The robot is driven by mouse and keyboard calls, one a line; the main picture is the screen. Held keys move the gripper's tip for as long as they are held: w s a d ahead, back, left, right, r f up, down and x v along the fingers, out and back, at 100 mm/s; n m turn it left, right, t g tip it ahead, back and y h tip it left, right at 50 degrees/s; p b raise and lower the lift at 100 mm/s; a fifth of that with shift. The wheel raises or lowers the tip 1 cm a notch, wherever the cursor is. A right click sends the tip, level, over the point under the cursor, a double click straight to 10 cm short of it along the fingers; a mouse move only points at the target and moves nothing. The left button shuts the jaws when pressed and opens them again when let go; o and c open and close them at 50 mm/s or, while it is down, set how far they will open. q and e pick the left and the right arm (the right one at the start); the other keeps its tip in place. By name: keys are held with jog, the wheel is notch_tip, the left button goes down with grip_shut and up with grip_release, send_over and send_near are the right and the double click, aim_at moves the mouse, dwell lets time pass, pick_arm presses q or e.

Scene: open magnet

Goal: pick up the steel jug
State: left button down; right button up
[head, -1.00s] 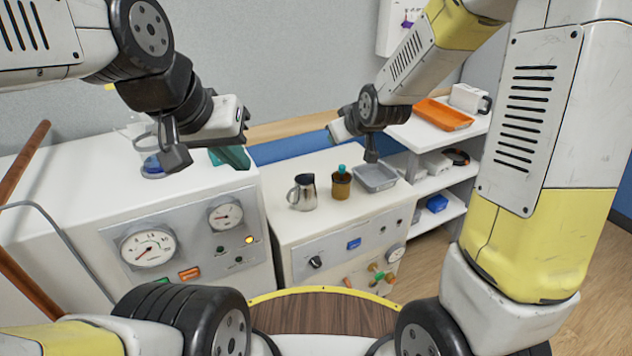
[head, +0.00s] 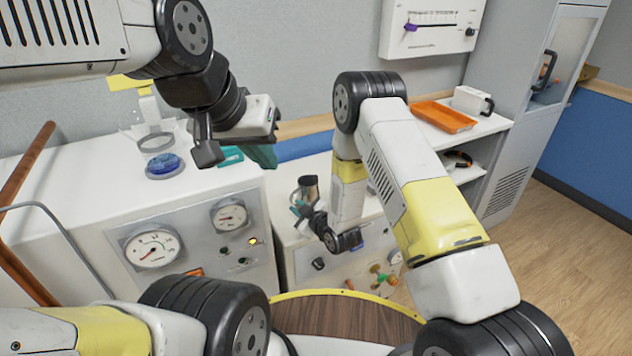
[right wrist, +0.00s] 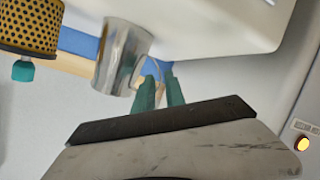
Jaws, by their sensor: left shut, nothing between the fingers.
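The steel jug (head: 309,184) stands on the lower white cabinet in the head view, its lower part hidden by my right gripper (head: 298,207). In the right wrist view the jug (right wrist: 122,55) appears upside down, just left of the two teal fingers. Those fingers show a gap between them, and the jug's thin handle appears to lie in that gap. I cannot tell if they touch it. My left gripper (head: 262,156) is shut and empty above the taller white cabinet, away from the jug.
An orange tray (head: 443,116) and a white box (head: 470,100) sit on the shelf at right. A blue dish (head: 163,164) lies on the taller cabinet (head: 80,195).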

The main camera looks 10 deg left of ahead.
jog(key=x, duration=0.7)
jog(key=shift+w, duration=0.15)
grip_shut()
jog(key=shift+r, duration=0.1)
dwell(1.1)
